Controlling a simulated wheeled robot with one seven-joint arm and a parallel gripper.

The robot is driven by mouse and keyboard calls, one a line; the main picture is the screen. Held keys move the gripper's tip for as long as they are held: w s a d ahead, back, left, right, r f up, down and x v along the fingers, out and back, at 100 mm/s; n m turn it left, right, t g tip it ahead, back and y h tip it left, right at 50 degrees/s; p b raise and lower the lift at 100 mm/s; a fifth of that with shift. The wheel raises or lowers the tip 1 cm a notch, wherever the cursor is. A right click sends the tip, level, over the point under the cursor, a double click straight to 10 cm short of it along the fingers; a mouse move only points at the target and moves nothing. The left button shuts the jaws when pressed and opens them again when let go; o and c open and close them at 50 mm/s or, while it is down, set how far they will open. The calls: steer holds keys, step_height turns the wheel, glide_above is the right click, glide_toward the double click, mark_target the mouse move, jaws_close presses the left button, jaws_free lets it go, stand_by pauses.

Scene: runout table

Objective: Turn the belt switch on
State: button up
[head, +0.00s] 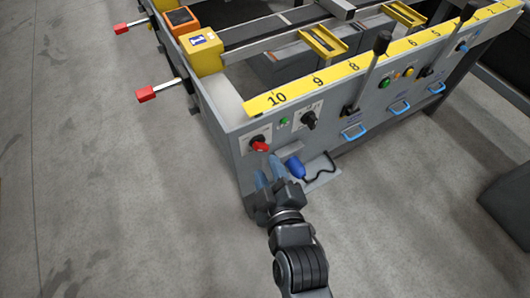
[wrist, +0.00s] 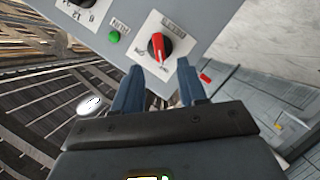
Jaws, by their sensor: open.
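A red rotary switch (head: 259,143) sits on a white plate at the left end of the table's front panel. It also shows in the wrist view (wrist: 157,47), its red handle pointing roughly up and down there, just beyond my fingertips. My gripper (head: 270,172) is just below the red switch in the head view. Its blue fingers (wrist: 158,78) are apart and empty, with the red switch ahead of the gap between them. I see no clear contact with the switch.
A green button (head: 284,121) and a black knob (head: 308,119) are right of the switch. Black levers (head: 382,44) and blue handles (head: 353,132) stick out farther right. The floor at left is clear.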

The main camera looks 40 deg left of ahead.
mark_target(262, 150)
steer(key=x, duration=0.6)
steer(key=shift+c, duration=0.4)
jaws_close()
